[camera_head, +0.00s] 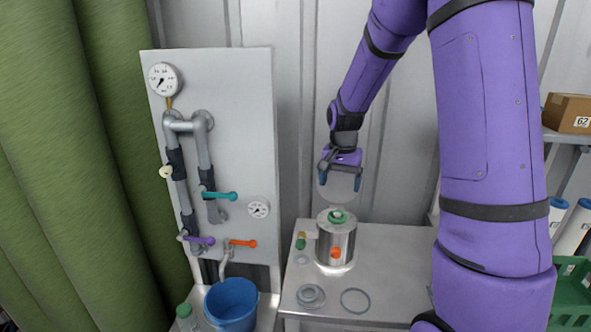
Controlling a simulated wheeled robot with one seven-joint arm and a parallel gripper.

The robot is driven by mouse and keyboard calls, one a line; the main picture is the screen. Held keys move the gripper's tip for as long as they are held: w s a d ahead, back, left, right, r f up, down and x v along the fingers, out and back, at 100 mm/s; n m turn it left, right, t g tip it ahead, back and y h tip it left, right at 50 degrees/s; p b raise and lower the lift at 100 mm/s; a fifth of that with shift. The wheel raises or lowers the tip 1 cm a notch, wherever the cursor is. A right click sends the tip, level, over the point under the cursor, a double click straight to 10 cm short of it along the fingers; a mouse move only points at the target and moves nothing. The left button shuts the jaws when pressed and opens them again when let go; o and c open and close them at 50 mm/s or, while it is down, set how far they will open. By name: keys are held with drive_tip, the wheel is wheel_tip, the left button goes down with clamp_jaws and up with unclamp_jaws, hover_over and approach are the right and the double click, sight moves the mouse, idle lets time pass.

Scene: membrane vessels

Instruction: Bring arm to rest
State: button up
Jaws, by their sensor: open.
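My purple arm (490,130) reaches in from the right and bends down over the metal bench. My gripper (340,184) hangs open above a steel vessel (336,245), with its two dark fingertips apart. A thin, pale rounded shape shows between and just below the fingers; I cannot tell what it is or whether they touch it. The vessel stands upright on the bench, with a green fitting (337,215) on top and an orange knob (335,253) on its front. A gap shows between the fingertips and the green fitting.
A panel (242,110) with pipes, gauges and coloured valve handles stands left of the bench (395,260). A blue bucket (231,303) is below it. Rings (355,300) and small parts lie on the bench. A shelf with a box (567,113) is at right.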

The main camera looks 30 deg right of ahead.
drive_tip(key=s+a+r+n+t, duration=0.1)
drive_tip(key=s+a+r+n, duration=0.1)
drive_tip(key=s+a+r, duration=0.4)
drive_tip(key=s+a+r+n+t, duration=0.1)
drive_tip(key=s+r+n, duration=0.1)
drive_tip(key=s+r, duration=0.35)
drive_tip(key=s+a+r+n+t, duration=0.1)
drive_tip(key=s+a+r+n, duration=0.1)
drive_tip(key=s, duration=0.5)
drive_tip(key=s+a+r+n+t, duration=0.2)
drive_tip(key=s+a+r+n, duration=0.1)
drive_tip(key=s+r, duration=0.2)
drive_tip(key=shift+s+a+n, duration=0.35)
drive_tip(key=shift+s+n, duration=0.05)
drive_tip(key=shift+s, duration=0.95)
drive_tip(key=shift+c, duration=0.2)
